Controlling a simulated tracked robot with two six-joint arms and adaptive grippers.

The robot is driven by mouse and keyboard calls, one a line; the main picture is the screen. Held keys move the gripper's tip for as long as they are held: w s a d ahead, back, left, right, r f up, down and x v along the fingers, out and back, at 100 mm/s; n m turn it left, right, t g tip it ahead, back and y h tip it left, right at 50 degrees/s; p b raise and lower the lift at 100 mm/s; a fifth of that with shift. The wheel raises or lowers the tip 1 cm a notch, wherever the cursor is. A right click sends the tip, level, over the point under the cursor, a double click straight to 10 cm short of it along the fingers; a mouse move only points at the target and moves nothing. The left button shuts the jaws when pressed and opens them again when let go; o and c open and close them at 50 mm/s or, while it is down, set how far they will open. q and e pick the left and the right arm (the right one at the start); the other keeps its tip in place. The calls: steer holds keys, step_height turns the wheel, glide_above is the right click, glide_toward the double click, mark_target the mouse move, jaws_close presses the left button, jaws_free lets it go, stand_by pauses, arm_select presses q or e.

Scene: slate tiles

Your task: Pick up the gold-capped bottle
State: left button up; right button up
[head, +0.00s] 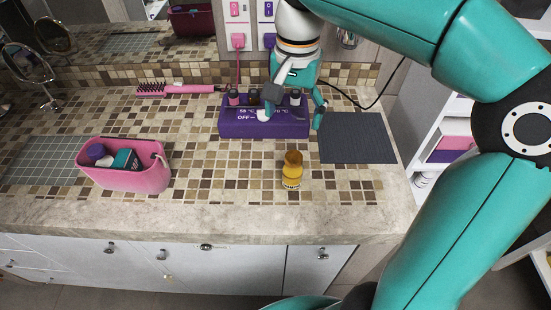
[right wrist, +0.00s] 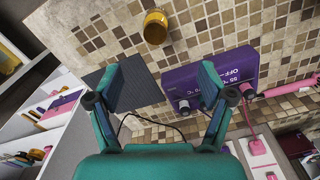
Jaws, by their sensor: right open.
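A small amber bottle with a gold cap (head: 292,170) stands upright on the tiled counter, right of centre in the head view. It also shows at the top of the right wrist view (right wrist: 156,27), beyond my fingertips. My right gripper (head: 297,101) is over the purple warmer box, behind the bottle and apart from it. In the right wrist view, its two fingers (right wrist: 166,86) are spread with nothing held between them. My left gripper is not in view.
A pink brush (head: 178,89) lies behind. The counter around the amber bottle is clear.

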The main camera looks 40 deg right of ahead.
mark_target(292, 155)
step_height(292, 155, down, 11)
steer(key=shift+s+d+f+b, duration=0.1)
steer(key=shift+d+f+b, duration=0.05)
steer(key=shift+b, duration=0.35)
steer(key=shift+s+d+f, duration=0.1)
steer(key=shift+s+f, duration=0.05)
steer(key=shift+f, duration=1.15)
steer(key=shift+s+d+f, duration=0.1)
steer(key=shift+f, duration=1.2)
steer(key=c, duration=1.4)
steer(key=shift+o, duration=0.2)
steer(key=shift+r, duration=0.1)
